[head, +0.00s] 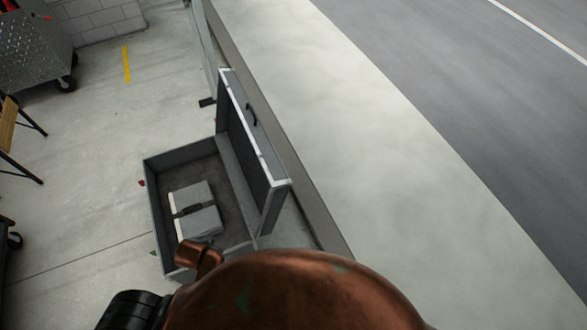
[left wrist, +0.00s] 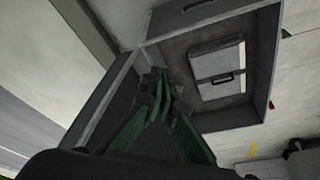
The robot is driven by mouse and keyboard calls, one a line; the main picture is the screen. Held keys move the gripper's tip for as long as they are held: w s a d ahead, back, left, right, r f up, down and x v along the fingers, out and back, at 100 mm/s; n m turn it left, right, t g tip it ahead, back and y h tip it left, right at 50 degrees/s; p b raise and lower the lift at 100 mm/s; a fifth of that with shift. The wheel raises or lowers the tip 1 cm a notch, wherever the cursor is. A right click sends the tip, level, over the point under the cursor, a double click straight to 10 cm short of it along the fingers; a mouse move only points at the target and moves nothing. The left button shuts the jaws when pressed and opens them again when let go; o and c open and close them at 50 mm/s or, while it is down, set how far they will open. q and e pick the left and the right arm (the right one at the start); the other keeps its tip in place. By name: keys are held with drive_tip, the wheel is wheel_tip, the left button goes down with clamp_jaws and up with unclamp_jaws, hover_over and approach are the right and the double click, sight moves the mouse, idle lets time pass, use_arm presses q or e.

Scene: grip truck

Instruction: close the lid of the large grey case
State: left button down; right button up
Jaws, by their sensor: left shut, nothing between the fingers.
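The large grey case (head: 186,153) stands on the floor with its lid (head: 262,165) open, standing up along the right side. A dark handle (head: 251,113) is on the lid's outer face. A light grey box (head: 203,222) with a dark handle lies inside the case. In the left wrist view, my left gripper (left wrist: 156,88) with green fingers is shut and empty. My left gripper is hidden in the head view. My right gripper is in neither view.
A pale raised ledge (head: 330,110) runs close along the lid's right side. A metal wheeled cabinet (head: 35,50) stands at the far left, with a yellow floor mark (head: 127,64) near it. The concrete floor left of the case is mostly clear.

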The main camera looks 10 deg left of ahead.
use_arm(q)
drive_tip(key=w+d+r+m+h+p, duration=0.1)
drive_tip(key=w+d+r, duration=0.3)
drive_tip(key=r, duration=0.2)
drive_tip(key=w+d+r+m+g+h, duration=0.15)
drive_tip(key=w+d+m, duration=0.25)
drive_tip(key=w+d, duration=0.6)
drive_tip(key=w+d+r+m+g+h, duration=0.1)
drive_tip(key=w+d+r+m, duration=0.25)
drive_tip(key=w+d, duration=0.7)
drive_tip(key=w+r+m+y, duration=0.2)
drive_tip(key=w+r+y, duration=0.1)
drive_tip(key=w+r, duration=0.5)
wheel_tip(320, 180, down, 9)
drive_tip(key=a+p, duration=0.2)
drive_tip(key=p, duration=0.3)
drive_tip(key=shift+s+f+g, duration=0.2)
drive_tip(key=shift+s+g, duration=0.15)
drive_tip(key=shift+d+h, duration=0.1)
drive_tip(key=shift+h, duration=0.15)
drive_tip(key=shift+a, duration=0.2)
